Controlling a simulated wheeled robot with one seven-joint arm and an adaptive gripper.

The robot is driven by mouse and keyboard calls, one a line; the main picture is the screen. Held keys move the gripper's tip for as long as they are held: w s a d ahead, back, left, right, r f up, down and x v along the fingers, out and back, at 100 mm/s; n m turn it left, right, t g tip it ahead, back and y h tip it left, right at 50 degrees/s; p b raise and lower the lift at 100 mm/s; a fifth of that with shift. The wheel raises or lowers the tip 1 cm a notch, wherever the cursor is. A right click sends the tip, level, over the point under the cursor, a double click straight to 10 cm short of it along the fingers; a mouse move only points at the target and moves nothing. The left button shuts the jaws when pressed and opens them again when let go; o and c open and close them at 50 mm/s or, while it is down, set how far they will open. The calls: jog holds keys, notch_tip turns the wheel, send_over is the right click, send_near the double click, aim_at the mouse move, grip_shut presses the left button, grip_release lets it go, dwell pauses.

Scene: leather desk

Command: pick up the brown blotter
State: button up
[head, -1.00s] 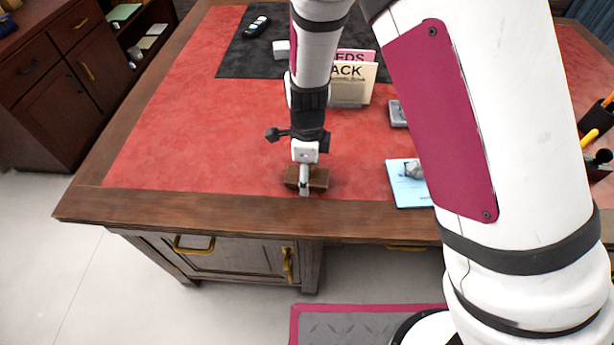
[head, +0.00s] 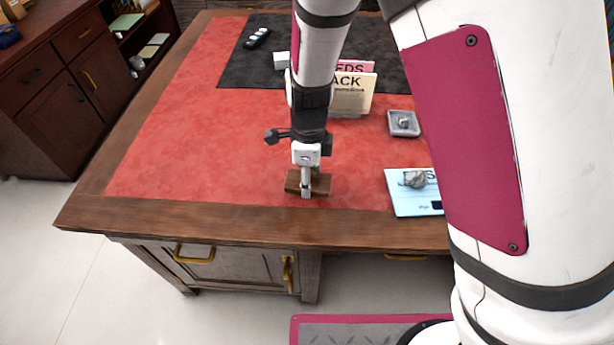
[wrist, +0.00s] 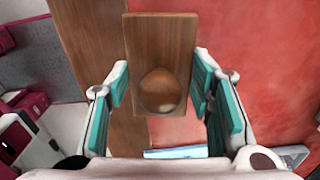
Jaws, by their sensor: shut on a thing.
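The brown blotter (head: 320,184) is a small wooden block near the front edge of the desk's red leather top. In the wrist view the blotter (wrist: 160,45) shows its flat top and a round knob. My gripper (head: 306,190) comes down on it from above. In the wrist view my gripper (wrist: 160,82) has its teal-padded fingers on both sides of the block and knob, shut on it. The blotter looks slightly tilted in the head view. Its underside is hidden, so I cannot tell how far it is off the leather.
A light blue booklet (head: 405,203) with a grey lump on it lies to the right. A small grey dish (head: 404,123), an upright cream card (head: 353,97) and a black mat (head: 235,72) are further back. Red leather to the left is clear.

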jog(key=s+d+r+p, duration=0.1)
jog(key=s+d, duration=0.2)
jog(key=s, duration=1.1)
jog(key=shift+s+r, duration=0.15)
jog(key=o, duration=0.8)
jog(key=c, duration=0.5)
